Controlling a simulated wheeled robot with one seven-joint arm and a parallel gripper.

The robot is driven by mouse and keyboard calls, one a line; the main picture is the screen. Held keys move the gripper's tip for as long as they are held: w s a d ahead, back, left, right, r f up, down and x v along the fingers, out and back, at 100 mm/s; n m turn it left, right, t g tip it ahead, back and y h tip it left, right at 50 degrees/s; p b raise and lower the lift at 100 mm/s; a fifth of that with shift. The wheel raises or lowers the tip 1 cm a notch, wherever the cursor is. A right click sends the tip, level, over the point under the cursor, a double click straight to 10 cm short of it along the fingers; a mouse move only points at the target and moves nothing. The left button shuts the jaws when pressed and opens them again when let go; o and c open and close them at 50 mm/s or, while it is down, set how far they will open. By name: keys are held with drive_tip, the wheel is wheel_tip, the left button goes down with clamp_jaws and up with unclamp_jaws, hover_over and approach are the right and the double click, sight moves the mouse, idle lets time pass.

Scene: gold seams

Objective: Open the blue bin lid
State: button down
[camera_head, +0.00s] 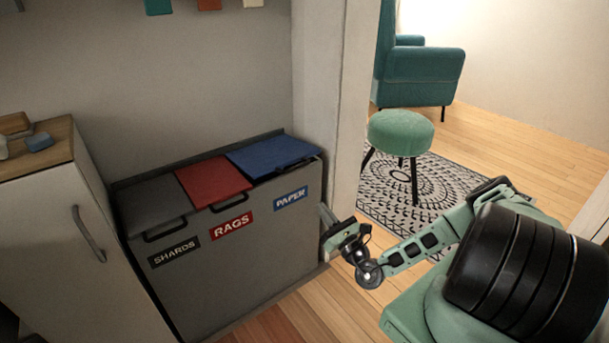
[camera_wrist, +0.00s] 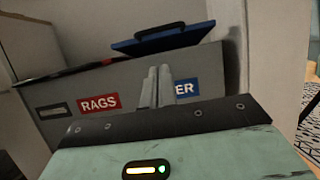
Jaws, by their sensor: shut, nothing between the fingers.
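The blue lid (camera_head: 272,156) is the right one of three lids on the grey bin unit (camera_head: 238,265), above the PAPER label (camera_head: 290,199). It looks slightly raised at its front, with a dark gap under it. My gripper (camera_wrist: 158,72) is shut and empty, in front of the PAPER label and below the lid. In the head view my gripper (camera_head: 324,216) is at the unit's right front corner.
A red lid (camera_head: 213,181) and a grey lid (camera_head: 152,204) are to the left. A white wall post (camera_head: 332,90) stands close to the right of the unit. A cabinet (camera_head: 70,240) is at the left. A green stool (camera_head: 400,132) stands on a patterned rug behind.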

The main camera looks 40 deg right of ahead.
drive_tip(key=b, duration=0.2)
approach(297, 167)
drive_tip(key=w+f, duration=0.1)
drive_tip(key=w, duration=0.4)
drive_tip(key=shift+w+a+r, duration=0.1)
drive_tip(key=shift+w+r, duration=0.25)
drive_tip(key=shift+r, duration=0.3)
drive_tip(key=shift+w+r, duration=0.3)
drive_tip(key=shift+r, duration=0.35)
drive_tip(key=shift+w+r, duration=0.35)
drive_tip(key=shift+r, duration=0.3)
drive_tip(key=shift+w+r+p, duration=0.1)
drive_tip(key=shift+r+p, duration=0.4)
drive_tip(key=shift+p, duration=0.35)
